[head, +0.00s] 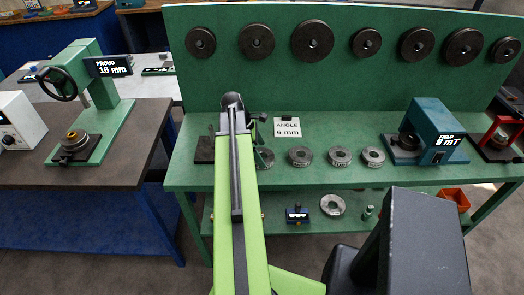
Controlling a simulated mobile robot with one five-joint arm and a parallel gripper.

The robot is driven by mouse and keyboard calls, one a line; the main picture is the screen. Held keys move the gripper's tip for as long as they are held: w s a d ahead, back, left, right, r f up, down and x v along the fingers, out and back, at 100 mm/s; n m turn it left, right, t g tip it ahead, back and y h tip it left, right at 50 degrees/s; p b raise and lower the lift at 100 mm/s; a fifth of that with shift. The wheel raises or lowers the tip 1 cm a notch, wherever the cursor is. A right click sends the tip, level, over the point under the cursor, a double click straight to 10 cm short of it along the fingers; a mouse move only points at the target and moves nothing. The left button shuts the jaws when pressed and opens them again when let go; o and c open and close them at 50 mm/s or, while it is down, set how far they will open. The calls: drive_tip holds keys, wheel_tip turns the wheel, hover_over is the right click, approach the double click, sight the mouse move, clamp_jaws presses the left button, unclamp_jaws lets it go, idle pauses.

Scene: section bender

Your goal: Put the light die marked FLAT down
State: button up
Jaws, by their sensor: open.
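Several light grey ring dies lie in a row on the green bench: one partly behind my arm (265,152), then a second die (291,157), a third die (330,157) and a fourth die (365,157) to the right. Their markings are too small to read, so I cannot tell which is marked FLAT. Another light ring (323,204) lies on the lower shelf. My light green arm reaches up the middle of the picture over the bench. My gripper is hidden behind it. Small dark and green parts show beside the arm's far end; I cannot tell what they are.
Several dark discs hang on the green back panel (285,80). An "ANGLE 6 mm" card (287,133) stands behind the dies. A blue "FIELD 9 mT" device (433,118) and a red press (502,130) stand right. A green "PROUD 16 mm" device (104,122) is on the left table.

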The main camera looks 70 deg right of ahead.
drive_tip(key=p+v, duration=0.8)
drive_tip(key=v, duration=0.2)
drive_tip(key=shift+r+p, duration=0.35)
drive_tip(key=shift+p, duration=0.05)
drive_tip(key=shift+w, duration=0.1)
drive_tip(key=w+a+f+m+t, duration=0.2)
drive_tip(key=w+a+t, duration=0.1)
drive_tip(key=w+a, duration=2.15)
drive_tip(key=w+a+m, duration=0.1)
drive_tip(key=w+a, duration=0.1)
drive_tip(key=a, duration=1.3)
drive_tip(key=w+a+m+t+y, duration=0.1)
drive_tip(key=w+a, duration=0.2)
drive_tip(key=a, duration=1.3)
drive_tip(key=shift+w+y, duration=0.25)
drive_tip(key=shift+y, duration=0.05)
